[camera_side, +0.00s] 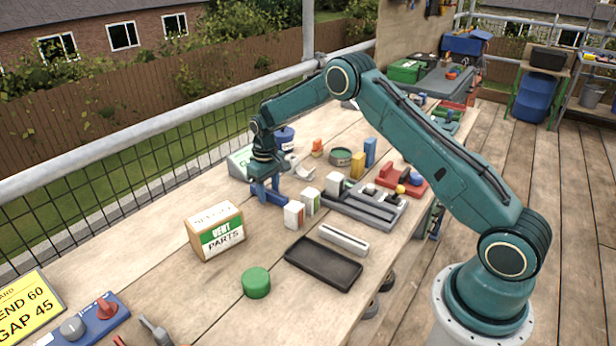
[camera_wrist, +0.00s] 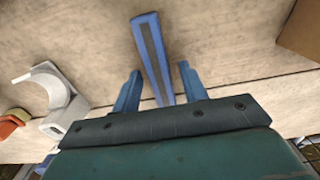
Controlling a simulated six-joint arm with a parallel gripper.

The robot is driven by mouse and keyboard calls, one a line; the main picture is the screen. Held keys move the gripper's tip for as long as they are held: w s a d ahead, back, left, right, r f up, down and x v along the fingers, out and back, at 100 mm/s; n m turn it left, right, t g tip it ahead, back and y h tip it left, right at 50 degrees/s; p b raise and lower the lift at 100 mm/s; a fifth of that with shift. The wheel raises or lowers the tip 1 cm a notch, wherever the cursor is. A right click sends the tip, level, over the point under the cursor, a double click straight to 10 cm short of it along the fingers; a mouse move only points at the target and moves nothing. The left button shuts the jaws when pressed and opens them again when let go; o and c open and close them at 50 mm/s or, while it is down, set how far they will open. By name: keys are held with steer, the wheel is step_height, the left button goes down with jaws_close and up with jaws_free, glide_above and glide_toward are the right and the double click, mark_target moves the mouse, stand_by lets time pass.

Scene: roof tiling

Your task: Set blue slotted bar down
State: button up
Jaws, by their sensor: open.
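The blue slotted bar (camera_wrist: 147,42), blue with a dark lengthwise slot, lies in the wrist view against the wooden bench top. Its near end is between my two fingers. My gripper (camera_wrist: 160,84) is open, with a gap on each side of the bar, so the fingers look clear of it. In the side view my gripper (camera_side: 265,188) is low over the bench, and the blue bar (camera_side: 278,199) shows beside the fingers, partly hidden by them. It appears to rest on the bench, though its contact underneath is hard to see.
The VENT PARTS box (camera_side: 215,232) stands in front of my gripper. Small white blocks (camera_side: 294,215) stand close to the right. A grey fixture (camera_side: 365,205), a black tray (camera_side: 323,264) and a green cylinder (camera_side: 256,282) are on the bench. A white curved bracket (camera_wrist: 55,92) lies left in the wrist view.

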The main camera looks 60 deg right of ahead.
mark_target(269, 191)
step_height(269, 191, up, 12)
stand_by(0.6)
steer(key=shift+r, duration=0.1)
stand_by(0.4)
steer(key=s+a+r+t, duration=0.1)
steer(key=s+a+r, duration=0.2)
steer(key=s+r, duration=0.6)
steer(key=s+a+r+t, duration=0.2)
steer(key=s+a+r, duration=0.2)
steer(key=s+r, duration=0.55)
steer(key=s+a+f+t, duration=0.1)
steer(key=s, duration=1)
steer(key=s+a+f+t, duration=0.1)
steer(key=s+a, duration=0.1)
steer(key=s, duration=0.8)
steer(key=shift+s+t, duration=0.3)
steer(key=shift+s, duration=0.05)
